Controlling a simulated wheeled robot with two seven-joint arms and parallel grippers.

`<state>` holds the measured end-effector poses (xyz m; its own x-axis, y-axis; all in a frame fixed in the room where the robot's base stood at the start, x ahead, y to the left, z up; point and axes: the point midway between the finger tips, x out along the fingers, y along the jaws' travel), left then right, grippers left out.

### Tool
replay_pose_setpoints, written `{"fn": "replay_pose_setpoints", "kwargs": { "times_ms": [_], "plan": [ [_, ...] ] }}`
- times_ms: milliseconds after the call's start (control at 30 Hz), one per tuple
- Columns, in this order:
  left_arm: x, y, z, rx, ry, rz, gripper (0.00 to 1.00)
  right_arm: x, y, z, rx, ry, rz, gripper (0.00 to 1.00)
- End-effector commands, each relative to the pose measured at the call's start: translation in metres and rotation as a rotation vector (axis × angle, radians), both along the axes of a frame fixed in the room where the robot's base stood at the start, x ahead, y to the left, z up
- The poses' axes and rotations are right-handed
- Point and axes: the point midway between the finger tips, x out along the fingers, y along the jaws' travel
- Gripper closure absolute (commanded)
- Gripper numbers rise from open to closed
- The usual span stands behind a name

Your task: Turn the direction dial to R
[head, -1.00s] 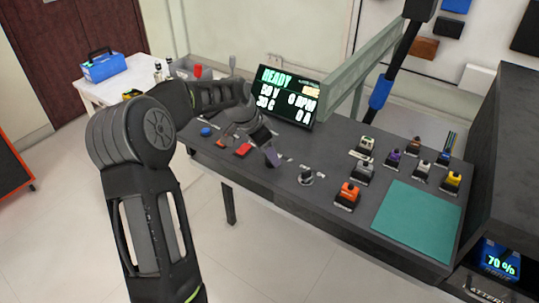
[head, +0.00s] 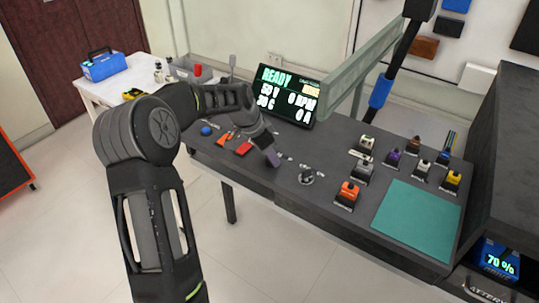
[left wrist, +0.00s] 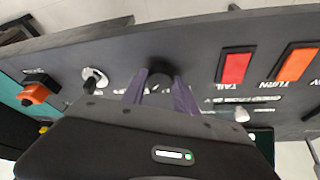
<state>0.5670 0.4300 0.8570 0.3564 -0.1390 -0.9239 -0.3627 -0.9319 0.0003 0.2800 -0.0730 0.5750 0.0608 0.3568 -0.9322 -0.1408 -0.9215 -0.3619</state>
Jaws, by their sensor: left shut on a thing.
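My left gripper (head: 272,158) is over the console, its purple fingers pointing down at the panel. In the left wrist view the fingers (left wrist: 160,92) are on either side of a black round knob (left wrist: 160,70), which looks like the direction dial, and are shut on it. The dial's pointer and most of its printed labels are hidden or unreadable, so its setting cannot be told. In the head view the gripper covers the dial. My right gripper is not in view.
A second, silver-based knob (head: 306,177) is right of the gripper. Red (head: 243,149) and orange (head: 224,138) switches are left of it. A display (head: 286,95) reading READY stands behind. Several coloured plugs and a teal mat (head: 418,221) occupy the right side.

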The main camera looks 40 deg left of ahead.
Motion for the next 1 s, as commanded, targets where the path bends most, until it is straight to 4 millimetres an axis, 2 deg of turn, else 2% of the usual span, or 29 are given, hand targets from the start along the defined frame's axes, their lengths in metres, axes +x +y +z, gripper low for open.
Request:
{"fn": "replay_pose_setpoints", "kwargs": {
  "times_ms": [167,633,1000],
  "plan": [
    [0.0,0.0,0.0,0.0,0.0,0.0,1.0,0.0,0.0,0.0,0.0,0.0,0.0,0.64],
    [0.0,0.0,0.0,0.002,-0.003,0.056,1.0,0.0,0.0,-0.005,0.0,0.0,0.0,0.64],
    [0.001,-0.003,-0.001,0.002,-0.005,0.289,1.0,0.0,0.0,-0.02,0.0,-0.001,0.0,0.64]
  ]
}}
